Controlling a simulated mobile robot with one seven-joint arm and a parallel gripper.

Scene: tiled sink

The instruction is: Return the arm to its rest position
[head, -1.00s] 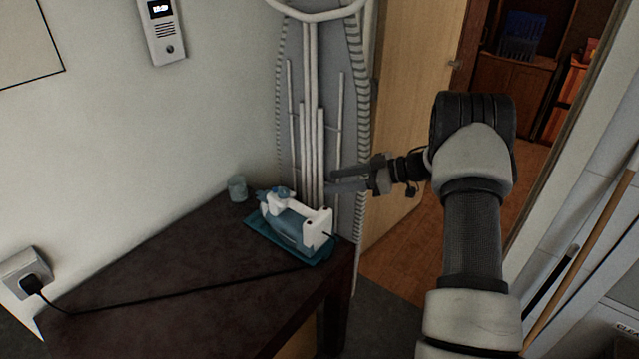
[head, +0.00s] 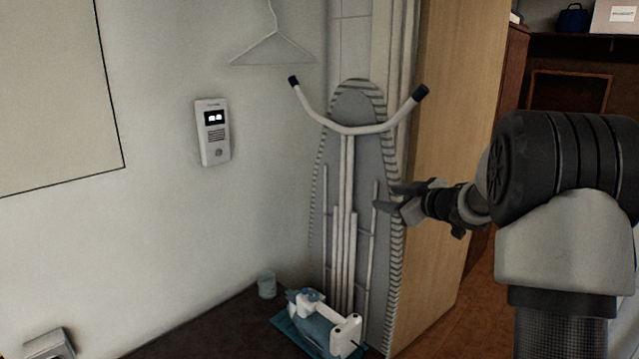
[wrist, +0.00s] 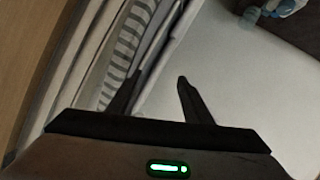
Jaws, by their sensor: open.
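My gripper (head: 386,197) is open and empty in the head view, with its fingers pointing left in front of the ironing board. My arm (head: 560,230) fills the right side of the head view, bent at a dark joint. In the wrist view, the two dark fingers (wrist: 158,95) stand apart with nothing between them. The striped edge of the ironing board (wrist: 122,50) shows beyond the left finger. I cannot tell how far the fingertips are from the board.
The folded ironing board (head: 357,100) leans upright in the corner beside a wooden door (head: 455,130). An intercom (head: 213,132) and a hanger (head: 272,50) are on the wall.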

